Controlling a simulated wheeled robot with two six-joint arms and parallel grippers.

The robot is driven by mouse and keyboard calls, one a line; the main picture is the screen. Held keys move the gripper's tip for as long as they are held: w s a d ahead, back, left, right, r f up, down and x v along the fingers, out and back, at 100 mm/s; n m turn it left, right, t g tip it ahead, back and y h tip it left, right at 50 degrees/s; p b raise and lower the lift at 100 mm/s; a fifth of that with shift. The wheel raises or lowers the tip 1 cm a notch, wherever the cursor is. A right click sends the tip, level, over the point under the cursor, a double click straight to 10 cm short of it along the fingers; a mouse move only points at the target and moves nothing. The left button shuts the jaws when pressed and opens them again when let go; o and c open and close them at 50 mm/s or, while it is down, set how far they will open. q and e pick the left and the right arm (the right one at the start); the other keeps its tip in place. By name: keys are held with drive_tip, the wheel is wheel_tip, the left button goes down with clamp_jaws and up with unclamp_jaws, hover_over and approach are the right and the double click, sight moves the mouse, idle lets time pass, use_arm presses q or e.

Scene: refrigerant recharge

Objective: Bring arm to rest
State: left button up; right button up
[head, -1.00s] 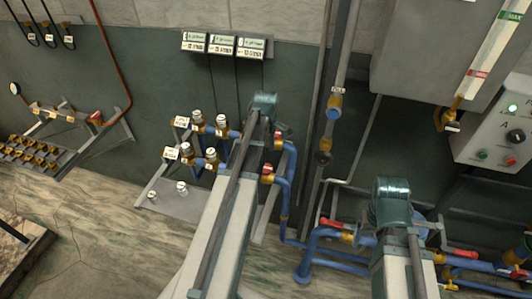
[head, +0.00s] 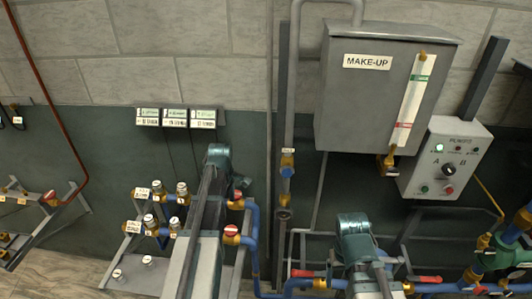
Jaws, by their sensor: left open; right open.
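My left arm (head: 193,250) comes up from the bottom, left of centre, and ends in a teal joint (head: 218,157) in front of the pipework. My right arm (head: 370,287) comes in at the bottom, right of centre, with its teal joint (head: 354,237) below the make-up box. I see no fingers of either gripper; both are hidden behind my arm links or out of the picture. I cannot see anything held.
Valves with white caps (head: 157,222) stand close left of my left arm, and blue pipes (head: 252,240) with red-handled valves (head: 232,231) close right. The grey MAKE-UP box (head: 385,100) and control panel (head: 447,160) are on the wall at right. Three labelled displays (head: 175,118) hang above.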

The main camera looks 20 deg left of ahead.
sight(231, 230)
use_arm(q)
wheel_tip(231, 230, down, 13)
drive_tip(key=b, duration=1.2)
drive_tip(key=shift+b, duration=0.4)
drive_tip(key=shift+r, duration=0.15)
wheel_tip(231, 230, up, 13)
drive_tip(key=p, duration=1.3)
wheel_tip(231, 230, down, 14)
drive_tip(key=b, duration=1.4)
drive_tip(key=shift+m, duration=1.2)
drive_tip(key=m, duration=0.5)
drive_tip(key=shift+m, duration=0.3)
